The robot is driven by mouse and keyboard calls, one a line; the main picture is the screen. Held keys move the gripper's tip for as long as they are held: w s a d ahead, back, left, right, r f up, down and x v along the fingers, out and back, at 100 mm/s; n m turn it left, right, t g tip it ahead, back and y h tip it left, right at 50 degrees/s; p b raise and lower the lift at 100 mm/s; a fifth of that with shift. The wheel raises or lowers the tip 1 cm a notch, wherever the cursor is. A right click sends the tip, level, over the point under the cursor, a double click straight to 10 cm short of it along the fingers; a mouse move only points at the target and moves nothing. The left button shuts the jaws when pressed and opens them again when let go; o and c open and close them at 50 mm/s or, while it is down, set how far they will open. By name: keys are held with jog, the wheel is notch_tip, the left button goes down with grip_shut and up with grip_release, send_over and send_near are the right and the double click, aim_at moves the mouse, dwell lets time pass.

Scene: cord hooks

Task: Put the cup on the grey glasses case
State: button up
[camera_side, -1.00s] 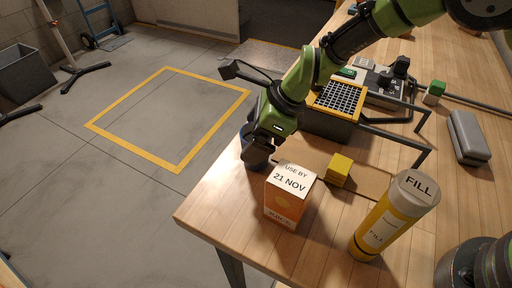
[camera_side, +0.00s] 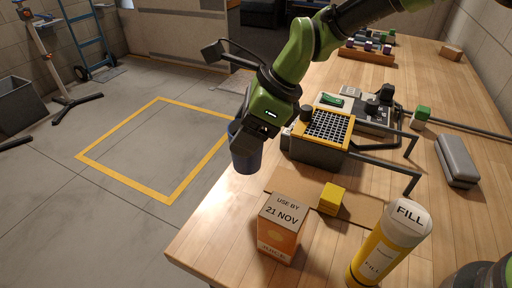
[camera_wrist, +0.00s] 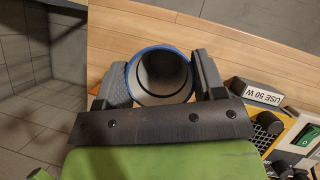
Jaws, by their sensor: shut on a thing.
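The blue cup (camera_side: 244,152) is held upright by my gripper (camera_side: 256,128) in the side view, at the far left edge of the table. In the wrist view, the cup (camera_wrist: 162,76) shows its round open mouth and pale inside, between the two dark jaws of my gripper (camera_wrist: 163,82). The jaws touch it on both sides. The grey glasses case (camera_side: 457,160) lies closed on the right part of the table, well apart from the cup. The case is not seen in the wrist view.
A box with a yellow-rimmed grid top (camera_side: 327,125) stands between cup and case, with dark bars beside it. An orange juice box (camera_side: 283,226), a yellow block (camera_side: 332,198) and a yellow FILL tube (camera_side: 388,243) stand in front. A green-topped block (camera_side: 421,117) is near the case.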

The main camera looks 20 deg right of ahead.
jog(key=shift+r, duration=0.75)
jog(key=shift+d, duration=0.1)
jog(key=w+d+r+m+t+h, duration=0.1)
jog(key=w+d+m, duration=0.1)
jog(key=d, duration=1.3)
jog(key=w+d+r+m, duration=0.1)
jog(key=d, duration=1.4)
jog(key=s+d+r+m+t+h, duration=0.1)
jog(key=s+d+m, duration=0.1)
jog(key=s+d, duration=0.6)
jog(key=s+d+r+m, duration=0.15)
jog(key=s+d, duration=0.35)
jog(key=d, duration=0.6)
jog(key=shift+d+f, duration=0.15)
jog(key=shift+f, duration=4.65)
jog(key=shift+f, duration=0.15)
